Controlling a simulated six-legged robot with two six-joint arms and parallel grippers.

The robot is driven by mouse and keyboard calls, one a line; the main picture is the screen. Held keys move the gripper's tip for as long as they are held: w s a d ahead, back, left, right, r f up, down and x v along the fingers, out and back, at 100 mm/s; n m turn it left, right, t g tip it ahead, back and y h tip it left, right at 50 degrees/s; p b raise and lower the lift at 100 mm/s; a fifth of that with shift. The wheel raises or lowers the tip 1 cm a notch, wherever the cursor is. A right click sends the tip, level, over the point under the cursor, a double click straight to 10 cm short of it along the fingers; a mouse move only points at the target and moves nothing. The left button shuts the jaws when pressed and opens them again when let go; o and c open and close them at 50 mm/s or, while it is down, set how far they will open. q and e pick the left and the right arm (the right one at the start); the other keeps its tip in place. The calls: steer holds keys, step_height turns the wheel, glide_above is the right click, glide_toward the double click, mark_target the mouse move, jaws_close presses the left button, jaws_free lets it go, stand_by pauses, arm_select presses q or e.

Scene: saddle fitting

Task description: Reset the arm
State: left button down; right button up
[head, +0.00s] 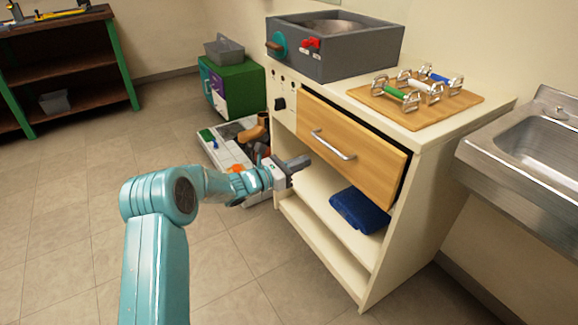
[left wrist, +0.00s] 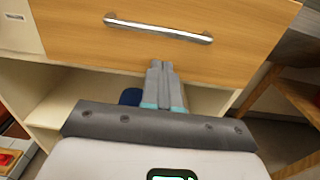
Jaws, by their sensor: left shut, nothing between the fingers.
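My left arm reaches in from the left in the head view, bent at a teal elbow. Its gripper (head: 296,164) is in front of the cream cabinet, below and left of the wooden drawer's handle (head: 333,145). In the left wrist view the gripper (left wrist: 160,66) is shut and empty, its fingertips together against the view of the wooden drawer front (left wrist: 245,35). The metal handle (left wrist: 158,27) lies beyond the tips, apart from them in the picture. The drawer (head: 352,143) appears slightly open at its right side. My right gripper is not in view.
A dark blue folded cloth (head: 358,210) lies on the open shelf below the drawer. A wooden board (head: 455,108) with several metal-ended pieces and a grey basin unit (head: 335,50) stand on the cabinet. A steel sink (head: 540,150) is at right. Open floor (head: 75,225) lies left.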

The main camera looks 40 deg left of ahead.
arm_select(q)
steer(key=v, duration=0.3)
steer(key=shift+s+a, duration=0.1)
steer(key=shift+s, duration=0.05)
steer(key=s+d+f+m+g, duration=0.6)
steer(key=s+d+f+g, duration=0.15)
steer(key=d+f, duration=0.35)
steer(key=s+d+f+m+g, duration=0.55)
steer(key=s+d+f, duration=0.3)
steer(key=f, duration=0.35)
steer(key=s+d+f+m+g+y, duration=0.2)
steer(key=s+f+m, duration=0.1)
steer(key=s+m, duration=0.4)
steer(key=s+d+f+m+g+y, duration=0.1)
steer(key=s+d+f+m+g, duration=0.1)
steer(key=s+f+m, duration=0.35)
steer(key=s+d+r+m, duration=0.2)
steer(key=s+d+m, duration=0.2)
steer(key=s+m, duration=0.15)
step_height(320, 180, up, 24)
steer(key=p, duration=2.4)
steer(key=shift+a+t, duration=0.15)
steer(key=shift+t, duration=0.25)
